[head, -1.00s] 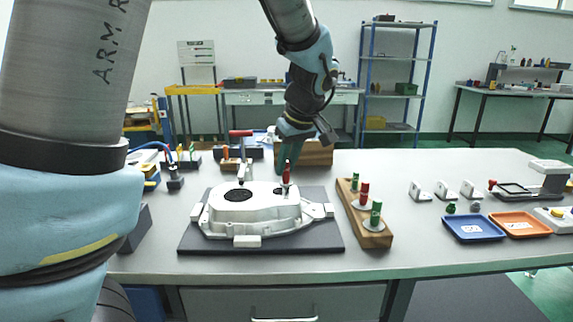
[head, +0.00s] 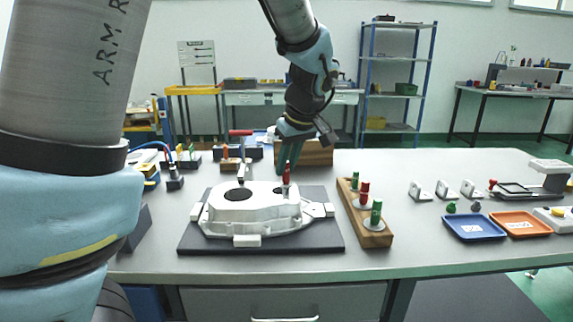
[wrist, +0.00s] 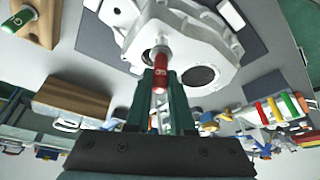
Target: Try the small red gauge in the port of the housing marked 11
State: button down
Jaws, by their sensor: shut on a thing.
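The pale cast housing (head: 255,212) sits on a dark mat (head: 325,236) on the bench; I cannot read a number on it. The small red gauge (head: 287,174) stands upright at the housing's right rear, its metal end at or in a port there. I cannot tell how deep it sits. My gripper (head: 287,162) is above and behind it, shut on its red handle. In the wrist view the red gauge (wrist: 160,72) lies between my green fingers (wrist: 160,90), with the housing (wrist: 185,35) beyond. The port's mouth is hidden.
A wooden rack (head: 372,232) with red and green gauges stands right of the mat. A blue tray (head: 474,228) and an orange tray (head: 521,225) lie farther right, with small white brackets (head: 443,190) behind. A red-handled tool (head: 241,150) stands behind the housing.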

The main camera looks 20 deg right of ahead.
jog(key=shift+f+b, duration=0.4)
jog(key=shift+f, duration=0.15)
dwell(1.2)
jog(key=shift+r, duration=0.1)
jog(key=shift+r+p, duration=1.85)
jog(key=shift+r, duration=0.7)
jog(key=shift+w, duration=0.1)
